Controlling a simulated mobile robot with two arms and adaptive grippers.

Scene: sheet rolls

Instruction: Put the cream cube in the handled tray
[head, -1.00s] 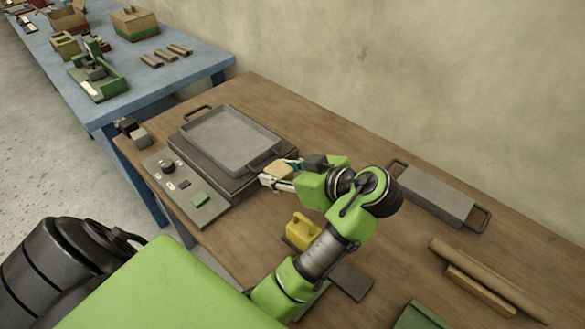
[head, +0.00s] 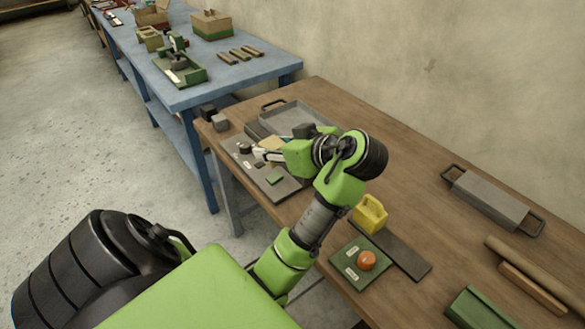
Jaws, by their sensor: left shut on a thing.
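My left gripper (head: 264,154) is shut on the cream cube (head: 271,143), which is partly hidden by the fingers and arm. The handled tray (head: 297,112) is a shallow grey tray with a dark handle at its far left end, on the wooden table. The gripper and cube appear in front of the tray's near left part, close to a grey control panel. My left arm hides the tray's near right side. I cannot tell the cube's height or whether it is over the tray. My right gripper is out of view.
The control panel (head: 262,173) has a knob and green button. A yellow block (head: 370,213), a green plate with an orange button (head: 367,260), a grey handled block (head: 491,198) and a brown roll (head: 525,272) lie to the right. A blue table (head: 240,74) stands behind.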

